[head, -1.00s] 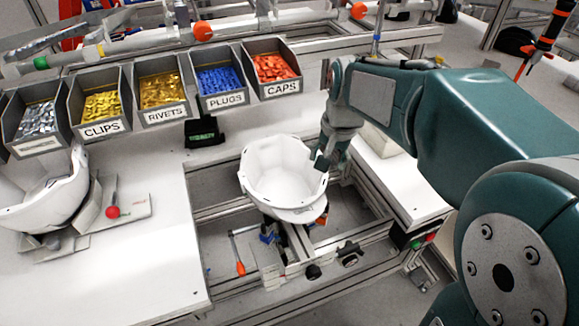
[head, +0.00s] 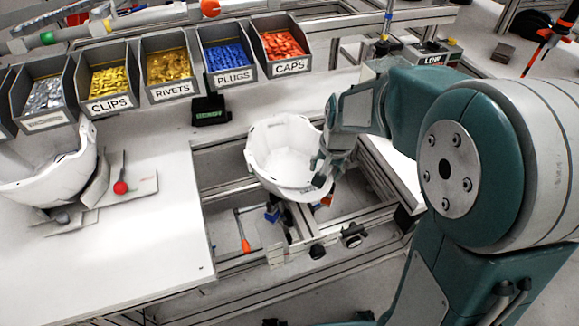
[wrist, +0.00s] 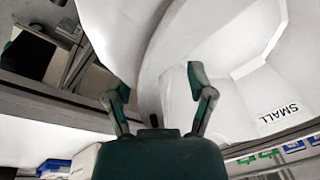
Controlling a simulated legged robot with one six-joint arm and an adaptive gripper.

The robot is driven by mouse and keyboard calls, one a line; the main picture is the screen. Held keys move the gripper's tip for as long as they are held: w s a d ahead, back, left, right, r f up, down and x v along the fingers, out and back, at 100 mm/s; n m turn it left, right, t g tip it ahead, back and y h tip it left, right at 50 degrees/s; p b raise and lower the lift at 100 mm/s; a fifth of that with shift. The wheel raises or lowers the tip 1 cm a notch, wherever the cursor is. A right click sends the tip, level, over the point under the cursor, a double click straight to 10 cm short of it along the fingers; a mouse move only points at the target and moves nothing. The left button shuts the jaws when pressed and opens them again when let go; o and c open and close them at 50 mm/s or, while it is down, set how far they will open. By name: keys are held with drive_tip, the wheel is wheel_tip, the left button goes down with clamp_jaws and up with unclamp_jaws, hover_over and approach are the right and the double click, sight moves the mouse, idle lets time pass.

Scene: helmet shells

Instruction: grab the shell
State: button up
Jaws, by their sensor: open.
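A white helmet shell (head: 281,152) sits open side up over the gap in the workbench, in the middle of the head view. It fills much of the wrist view (wrist: 245,60), with the word SMALL on its surface. My gripper (head: 322,172) is at the right rim of this shell. In the wrist view my gripper (wrist: 158,82) is open, its two fingers apart with the shell's rim and wall between and beyond them. I cannot tell whether a finger touches it. A second white shell (head: 60,175) rests on a stand at the left.
Grey bins labelled CLIPS (head: 105,84), RIVETS (head: 168,70), PLUGS (head: 228,58) and CAPS (head: 286,50) line the back. A dark box (head: 210,110) stands behind the shell. A red-knobbed lever (head: 121,187) is at the left. The front-left bench is clear.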

clamp_jaws()
drive_tip(key=shift+r, duration=0.1)
